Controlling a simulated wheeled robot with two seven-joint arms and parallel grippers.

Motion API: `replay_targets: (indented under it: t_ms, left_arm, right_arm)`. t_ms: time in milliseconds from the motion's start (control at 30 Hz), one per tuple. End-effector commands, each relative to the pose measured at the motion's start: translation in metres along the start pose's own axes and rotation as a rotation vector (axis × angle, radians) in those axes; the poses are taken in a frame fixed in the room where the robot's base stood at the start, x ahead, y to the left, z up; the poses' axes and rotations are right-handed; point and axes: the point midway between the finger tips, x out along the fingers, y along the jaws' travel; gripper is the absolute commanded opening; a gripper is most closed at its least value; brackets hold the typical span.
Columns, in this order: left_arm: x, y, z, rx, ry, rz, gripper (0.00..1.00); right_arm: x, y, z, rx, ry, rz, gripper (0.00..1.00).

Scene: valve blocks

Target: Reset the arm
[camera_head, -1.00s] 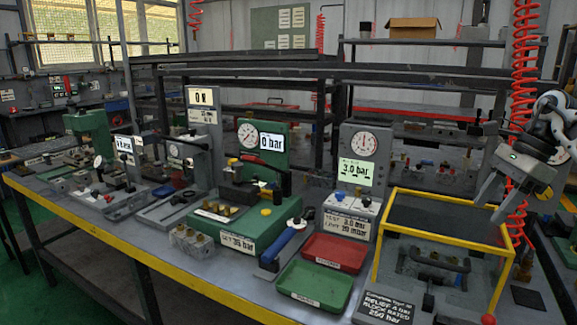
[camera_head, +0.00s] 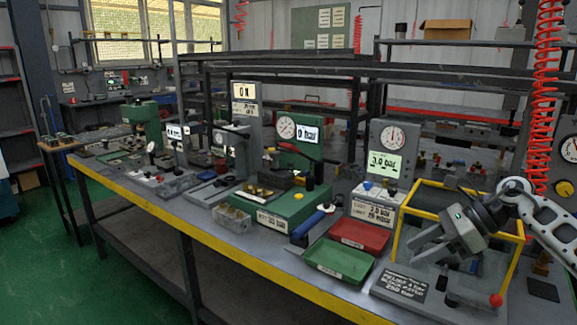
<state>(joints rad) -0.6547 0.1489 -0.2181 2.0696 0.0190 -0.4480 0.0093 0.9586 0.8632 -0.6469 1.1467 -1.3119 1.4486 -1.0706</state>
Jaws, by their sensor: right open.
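My right gripper (camera_head: 428,246) hangs over the yellow-framed station at the right of the bench in the head view. Its arm comes in from the right edge. Its two grey fingers point down to the left, are apart, and hold nothing that I can see. The fingers overlap the yellow frame (camera_head: 512,262) in the picture; I cannot tell how close they are to it. My left gripper is not in view.
A red tray (camera_head: 358,236) and a green tray (camera_head: 339,262) lie left of the gripper. A grey gauge unit (camera_head: 392,165) stands behind. A green press station (camera_head: 297,205) stands further left. A red coiled hose (camera_head: 544,90) hangs at the right. The green floor (camera_head: 110,270) is clear.

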Motion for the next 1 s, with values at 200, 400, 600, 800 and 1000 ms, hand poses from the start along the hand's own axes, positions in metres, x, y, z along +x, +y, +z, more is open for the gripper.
replay_targets:
  t_ms: [200,400,600,800,1000]
  left_arm:
    - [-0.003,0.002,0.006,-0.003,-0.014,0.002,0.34]
    - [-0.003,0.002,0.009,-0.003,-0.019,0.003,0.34]
    - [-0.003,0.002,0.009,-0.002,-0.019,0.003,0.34]
    - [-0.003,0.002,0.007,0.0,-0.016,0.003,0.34]
    - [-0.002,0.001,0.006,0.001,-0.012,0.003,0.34]
  right_arm:
    - [0.136,0.074,0.043,0.483,-0.521,0.179,0.52]
    - [0.179,0.12,0.039,1.269,-0.955,0.335,0.52]
    - [0.2,0.159,-0.042,2.232,-1.249,0.407,0.52]
    - [0.217,0.229,-0.132,-2.652,1.195,-0.301,0.52]
    - [0.222,0.269,-0.164,-2.418,0.994,-0.198,0.52]
